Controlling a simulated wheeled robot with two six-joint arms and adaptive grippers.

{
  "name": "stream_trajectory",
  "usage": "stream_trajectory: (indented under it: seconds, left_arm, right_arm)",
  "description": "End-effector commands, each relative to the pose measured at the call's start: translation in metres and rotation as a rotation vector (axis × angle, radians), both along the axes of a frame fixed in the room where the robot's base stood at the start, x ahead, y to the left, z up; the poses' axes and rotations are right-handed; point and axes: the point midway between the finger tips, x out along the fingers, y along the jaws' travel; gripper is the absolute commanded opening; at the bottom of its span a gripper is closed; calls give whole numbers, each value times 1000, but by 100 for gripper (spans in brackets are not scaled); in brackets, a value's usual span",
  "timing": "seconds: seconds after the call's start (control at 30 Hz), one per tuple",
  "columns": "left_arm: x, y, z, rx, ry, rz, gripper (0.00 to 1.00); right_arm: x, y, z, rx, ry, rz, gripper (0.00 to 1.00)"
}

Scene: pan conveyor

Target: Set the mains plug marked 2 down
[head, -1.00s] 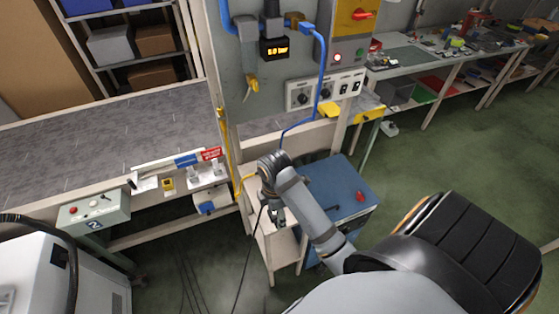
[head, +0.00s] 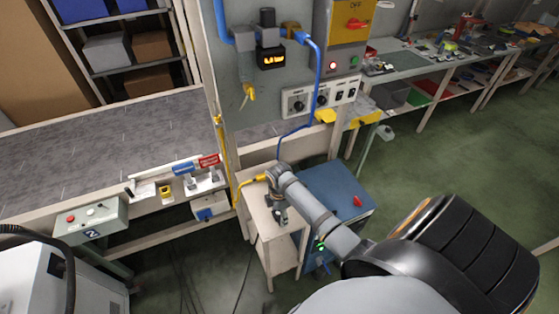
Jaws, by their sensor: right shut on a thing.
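My right gripper (head: 281,214) points down over the pale top of a small stand (head: 257,217) at the centre of the head view. It is shut on the mains plug, which is small and mostly hidden by the fingers. I cannot read its number or tell whether it touches the stand top. A dark cable (head: 247,268) hangs down at the stand's left side. My left gripper is not in view.
A blue cabinet (head: 338,188) with a red item on top stands right of the stand. A yellow cable end (head: 259,178) lies at the stand's back left. A grey panel with switches (head: 318,96) rises behind. Green floor is free at the right.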

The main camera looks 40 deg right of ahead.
Motion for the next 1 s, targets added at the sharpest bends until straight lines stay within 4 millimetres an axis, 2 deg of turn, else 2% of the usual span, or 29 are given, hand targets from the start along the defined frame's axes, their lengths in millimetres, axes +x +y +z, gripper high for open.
stream_trajectory:
  seconds: [0.17, 0.2, 0.37, 0.67, 0.77, 0.87, 1.0]
  left_arm:
    - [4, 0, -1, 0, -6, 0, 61]
    - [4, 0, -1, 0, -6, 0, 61]
    - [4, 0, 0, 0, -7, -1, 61]
    - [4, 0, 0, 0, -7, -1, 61]
    - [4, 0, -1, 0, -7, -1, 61]
    - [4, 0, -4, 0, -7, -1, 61]
    - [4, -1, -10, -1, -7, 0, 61]
  right_arm:
    - [0, 0, -2, 0, 0, 0, 27]
    - [0, 0, -3, 0, 0, 0, 60]
    - [0, 0, -2, 0, 0, 0, 81]
    - [0, 0, -2, 0, 0, 0, 81]
    - [1, -1, 5, -2, -3, 0, 81]
    - [1, -1, 23, -2, -5, 2, 81]
    - [2, -1, 58, -3, -7, 2, 81]
